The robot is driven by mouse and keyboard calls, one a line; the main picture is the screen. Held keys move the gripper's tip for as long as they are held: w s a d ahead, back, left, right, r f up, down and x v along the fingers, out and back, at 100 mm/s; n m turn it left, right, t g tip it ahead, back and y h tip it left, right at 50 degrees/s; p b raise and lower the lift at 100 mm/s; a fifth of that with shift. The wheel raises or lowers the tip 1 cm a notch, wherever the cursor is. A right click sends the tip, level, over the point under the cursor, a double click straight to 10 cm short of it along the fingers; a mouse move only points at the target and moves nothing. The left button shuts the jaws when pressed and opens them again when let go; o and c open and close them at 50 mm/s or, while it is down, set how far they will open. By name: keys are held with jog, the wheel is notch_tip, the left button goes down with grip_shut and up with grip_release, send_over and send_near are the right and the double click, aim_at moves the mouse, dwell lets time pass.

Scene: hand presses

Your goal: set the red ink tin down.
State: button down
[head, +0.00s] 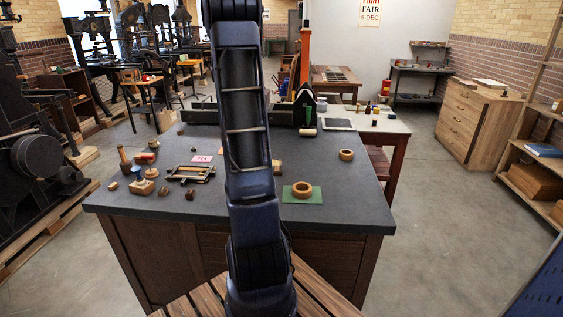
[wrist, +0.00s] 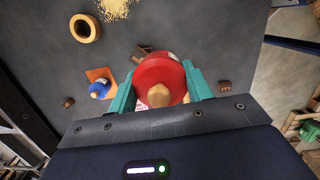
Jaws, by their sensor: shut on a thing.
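In the wrist view my gripper (wrist: 160,76) has its two teal fingers on either side of the round red ink tin (wrist: 153,70), shut on it. A tan, knob-like piece (wrist: 160,96) shows in front of the tin. The dark worktop (wrist: 190,28) lies beyond the tin; I cannot tell how large the gap is. In the head view my arm covers the middle of the dark worktop (head: 330,215), and I cannot make out the gripper or the tin there.
In the wrist view a wooden ring (wrist: 74,27), a blue item (wrist: 100,88) on an orange patch and a brown block (wrist: 223,87) lie around the tin. In the head view a ring (head: 303,196) rests on a green mat (head: 316,200). Small tools crowd the left; the right front is clear.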

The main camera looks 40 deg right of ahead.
jog(key=s+d+m, duration=0.1)
jog(key=s+d, duration=0.1)
jog(key=d, duration=1)
jog(key=s+d, duration=0.2)
jog(key=d, duration=1)
jog(key=f, duration=2)
jog(key=shift+w+f, duration=0.2)
jog(key=c, duration=0.6)
grip_release()
jog(key=shift+f, duration=0.15)
jog(key=shift+c, duration=0.2)
